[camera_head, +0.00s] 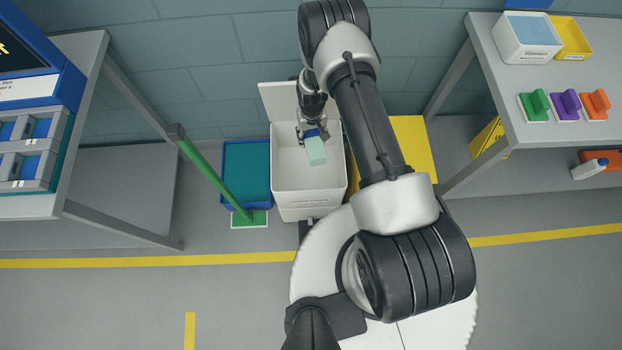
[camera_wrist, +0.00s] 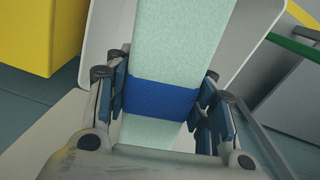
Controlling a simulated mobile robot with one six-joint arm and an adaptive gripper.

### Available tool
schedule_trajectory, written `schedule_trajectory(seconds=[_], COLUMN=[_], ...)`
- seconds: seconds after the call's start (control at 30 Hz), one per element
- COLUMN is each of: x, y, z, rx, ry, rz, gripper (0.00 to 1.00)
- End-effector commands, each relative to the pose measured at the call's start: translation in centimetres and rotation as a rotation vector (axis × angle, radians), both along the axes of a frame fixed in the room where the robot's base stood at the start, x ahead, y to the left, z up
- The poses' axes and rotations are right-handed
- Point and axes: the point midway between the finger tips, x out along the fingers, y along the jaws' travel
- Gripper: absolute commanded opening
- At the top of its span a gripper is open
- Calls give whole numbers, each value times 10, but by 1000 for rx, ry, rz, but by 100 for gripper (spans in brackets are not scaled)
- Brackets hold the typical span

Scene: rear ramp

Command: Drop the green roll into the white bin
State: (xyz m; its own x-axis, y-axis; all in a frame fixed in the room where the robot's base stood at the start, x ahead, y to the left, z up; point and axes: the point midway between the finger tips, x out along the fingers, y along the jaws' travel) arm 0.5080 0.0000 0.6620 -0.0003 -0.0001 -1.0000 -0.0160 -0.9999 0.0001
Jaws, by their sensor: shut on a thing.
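The green roll (camera_head: 316,151) is a pale green block-like piece with a blue band around its middle. My gripper (camera_head: 311,134) is shut on it at the band. In the wrist view the roll (camera_wrist: 172,40) runs up between the fingers of my gripper (camera_wrist: 163,97), which press on both sides of the band. The white bin (camera_head: 308,204) stands on the floor at the centre, open at the top. From the head camera the roll appears over the bin's opening. Its exact height above the bin floor is hard to tell.
A yellow bin (camera_head: 416,145) is to the right, partly behind my arm. A grey table (camera_head: 560,132) with small containers and coloured pieces stands at the right.

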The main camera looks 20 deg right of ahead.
Motion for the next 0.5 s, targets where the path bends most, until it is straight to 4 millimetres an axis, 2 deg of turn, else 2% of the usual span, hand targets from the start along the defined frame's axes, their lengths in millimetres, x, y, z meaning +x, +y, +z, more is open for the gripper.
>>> schedule_trajectory(seconds=[0.5], x=[0], y=[0], z=[-54], rx=[1], ry=[0], rz=[0], gripper=[18])
